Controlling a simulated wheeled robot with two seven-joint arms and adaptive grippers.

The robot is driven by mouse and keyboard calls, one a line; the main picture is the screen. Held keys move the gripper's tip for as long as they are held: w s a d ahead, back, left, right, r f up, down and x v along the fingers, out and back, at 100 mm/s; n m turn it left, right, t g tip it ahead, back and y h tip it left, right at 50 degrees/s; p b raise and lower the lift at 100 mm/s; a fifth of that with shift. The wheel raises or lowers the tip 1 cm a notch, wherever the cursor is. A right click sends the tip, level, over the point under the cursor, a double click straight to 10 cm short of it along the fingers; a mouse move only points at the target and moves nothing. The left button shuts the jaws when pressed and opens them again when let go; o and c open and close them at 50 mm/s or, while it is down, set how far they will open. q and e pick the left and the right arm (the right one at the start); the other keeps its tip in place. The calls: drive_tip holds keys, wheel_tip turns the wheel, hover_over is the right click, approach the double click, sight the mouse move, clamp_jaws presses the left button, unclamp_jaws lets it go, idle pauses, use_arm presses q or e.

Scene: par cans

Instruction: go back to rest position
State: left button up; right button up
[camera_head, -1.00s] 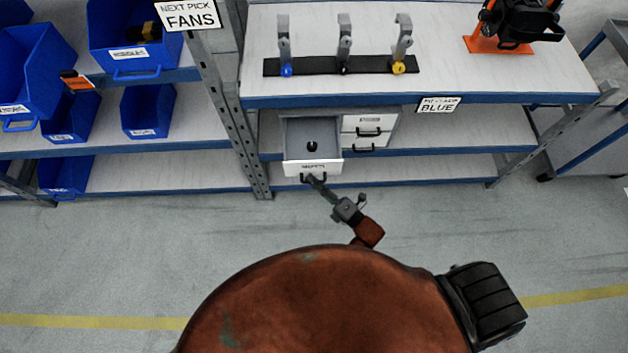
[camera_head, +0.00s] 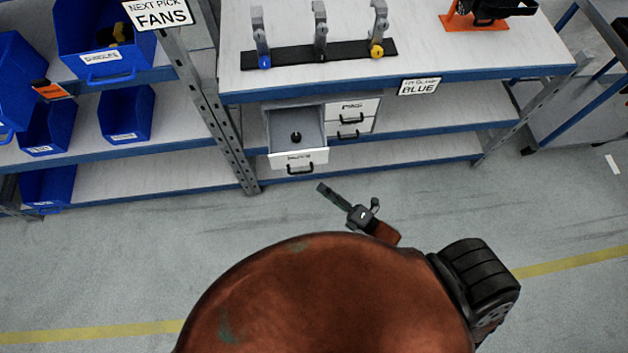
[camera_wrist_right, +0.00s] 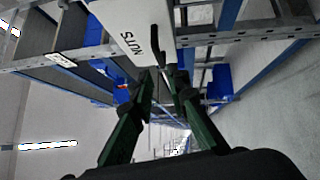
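My right gripper (camera_head: 324,188) is in front of the workbench, over the floor, just below and to the right of the pulled-out drawer (camera_head: 297,159). In the right wrist view its two dark green fingers (camera_wrist_right: 161,78) stand apart with nothing between them. The drawer front, marked NUTS (camera_wrist_right: 128,32), and its dark handle (camera_wrist_right: 146,60) lie just beyond the fingertips, apart from them. My left gripper is in neither view.
The drawer stands open with a small dark object (camera_head: 296,137) inside. Workbench (camera_head: 430,45) and its lower shelf are ahead; shelving with blue bins (camera_head: 125,114) stands left. A cart (camera_head: 590,100) is at right. The floor near my gripper is clear.

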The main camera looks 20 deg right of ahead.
drive_tip(key=shift+v, duration=0.8)
drive_tip(key=s+d+f+m+g+h+p, duration=0.1)
drive_tip(key=s+d+f+m+g+h, duration=0.3)
drive_tip(key=f, duration=0.6)
drive_tip(key=s+d+f+m+g+h+p, duration=0.1)
drive_tip(key=s+d+f+m+p, duration=0.15)
drive_tip(key=s+f+m, duration=0.45)
drive_tip(key=s+d+f+m+g+h, duration=0.25)
drive_tip(key=d+f, duration=0.25)
drive_tip(key=f, duration=0.7)
use_arm(q)
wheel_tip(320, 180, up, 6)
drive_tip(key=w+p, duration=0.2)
drive_tip(key=p, duration=0.1)
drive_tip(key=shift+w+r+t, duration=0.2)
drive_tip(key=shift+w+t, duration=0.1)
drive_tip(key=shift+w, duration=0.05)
use_arm(e)
drive_tip(key=s+f+m+g, duration=0.3)
drive_tip(key=s, duration=0.6)
drive_tip(key=s+d+f+m+g+h, duration=0.1)
drive_tip(key=s+f+m+g, duration=0.2)
drive_tip(key=s, duration=0.6)
drive_tip(key=s+f+m+g+h, duration=0.1)
drive_tip(key=s+f+m+g, duration=0.2)
drive_tip(key=s, duration=0.7)
drive_tip(key=shift+d+f+m, duration=0.2)
drive_tip(key=shift+f+m, duration=0.55)
drive_tip(key=shift+f, duration=0.2)
